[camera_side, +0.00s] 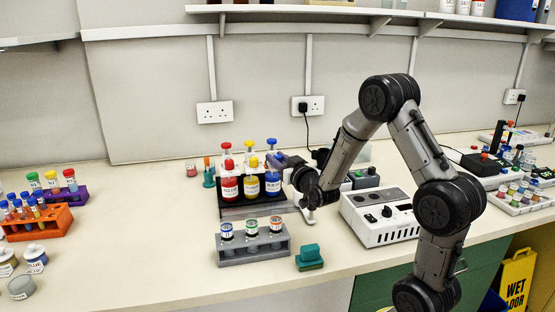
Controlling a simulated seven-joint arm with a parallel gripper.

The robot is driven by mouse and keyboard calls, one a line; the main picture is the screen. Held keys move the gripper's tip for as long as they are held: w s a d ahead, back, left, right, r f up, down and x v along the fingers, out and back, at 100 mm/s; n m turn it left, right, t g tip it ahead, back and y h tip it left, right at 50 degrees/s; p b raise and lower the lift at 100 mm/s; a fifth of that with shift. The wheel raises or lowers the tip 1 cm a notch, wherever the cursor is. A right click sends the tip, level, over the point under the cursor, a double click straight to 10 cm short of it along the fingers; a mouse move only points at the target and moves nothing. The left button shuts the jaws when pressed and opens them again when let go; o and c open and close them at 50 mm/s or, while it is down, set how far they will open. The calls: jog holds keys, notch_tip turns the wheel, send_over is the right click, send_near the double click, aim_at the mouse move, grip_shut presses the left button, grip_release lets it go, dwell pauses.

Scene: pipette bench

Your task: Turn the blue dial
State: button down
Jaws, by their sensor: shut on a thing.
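A blue-topped dispenser bottle (272,181) stands upright at the right end of a dark rack (253,209), beside a yellow one and a red one. Its small blue top (271,142) stands clear above my gripper. My gripper (274,160) reaches in from the right at the height of this bottle's blue collar and is shut on the blue dial there. The fingers cover most of the dial, so its angle cannot be told.
A grey rack of small vials (252,254) and a teal block (309,257) stand in front. A white instrument with black knobs (381,219) is at the right. Orange (38,226) and purple tube racks are at far left.

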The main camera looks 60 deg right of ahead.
aim_at(279, 157)
jog(key=m+g+h, duration=0.5)
jog(key=h, duration=0.1)
jog(key=shift+m+g, duration=0.4)
jog(key=shift+g, duration=0.2)
jog(key=c, duration=0.6)
grip_release()
jog(key=r, duration=0.4)
jog(key=shift+s+a, duration=0.15)
jog(key=shift+s, duration=0.15)
jog(key=s+a+r, duration=0.6)
jog(key=s+r, duration=0.3)
jog(key=s, duration=0.2)
jog(key=shift+s+a, duration=0.2)
jog(key=shift+s, duration=0.2)
